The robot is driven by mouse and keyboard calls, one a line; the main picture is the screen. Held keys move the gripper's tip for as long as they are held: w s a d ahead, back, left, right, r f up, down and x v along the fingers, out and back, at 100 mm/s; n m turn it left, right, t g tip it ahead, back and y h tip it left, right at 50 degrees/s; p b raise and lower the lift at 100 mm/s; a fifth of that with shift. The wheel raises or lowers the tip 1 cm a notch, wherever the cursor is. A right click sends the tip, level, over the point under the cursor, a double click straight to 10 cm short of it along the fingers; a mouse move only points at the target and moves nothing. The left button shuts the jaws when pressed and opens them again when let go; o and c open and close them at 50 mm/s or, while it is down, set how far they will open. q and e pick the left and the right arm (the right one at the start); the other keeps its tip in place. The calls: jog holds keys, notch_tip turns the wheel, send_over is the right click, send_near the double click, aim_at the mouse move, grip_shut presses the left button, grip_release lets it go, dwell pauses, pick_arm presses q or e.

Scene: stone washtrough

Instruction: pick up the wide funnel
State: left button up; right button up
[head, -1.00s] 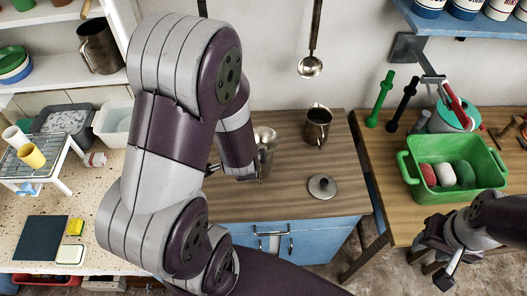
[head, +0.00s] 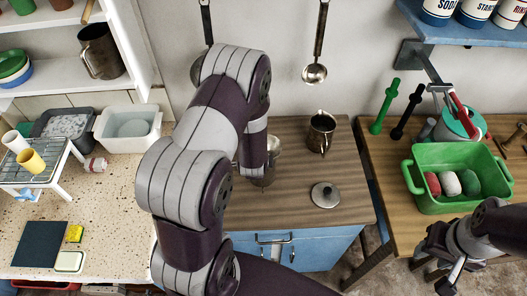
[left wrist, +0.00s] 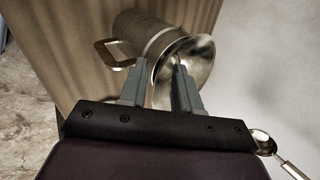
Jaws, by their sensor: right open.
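The wide funnel (left wrist: 190,68) is shiny metal; in the left wrist view its flared mouth lies just beyond and between my left fingertips. In the head view a piece of the funnel (head: 271,167) shows on the wooden worktop, the rest hidden behind my left arm. My left gripper (left wrist: 160,68) has its two fingers apart, one on each side of the funnel's near edge; I cannot tell whether they touch it. Its fingers are hidden in the head view. My right gripper (head: 434,264) is open and empty at the lower right, in front of the right table.
A metal mug (head: 321,132) stands right of the funnel, with a round lid (head: 325,195) before it. A green tub (head: 455,203) sits on the right table. Ladles (head: 315,73) hang on the wall behind. The worktop's front middle is clear.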

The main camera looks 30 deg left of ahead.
pick_arm(q)
grip_shut()
jog(key=shift+r, duration=0.1)
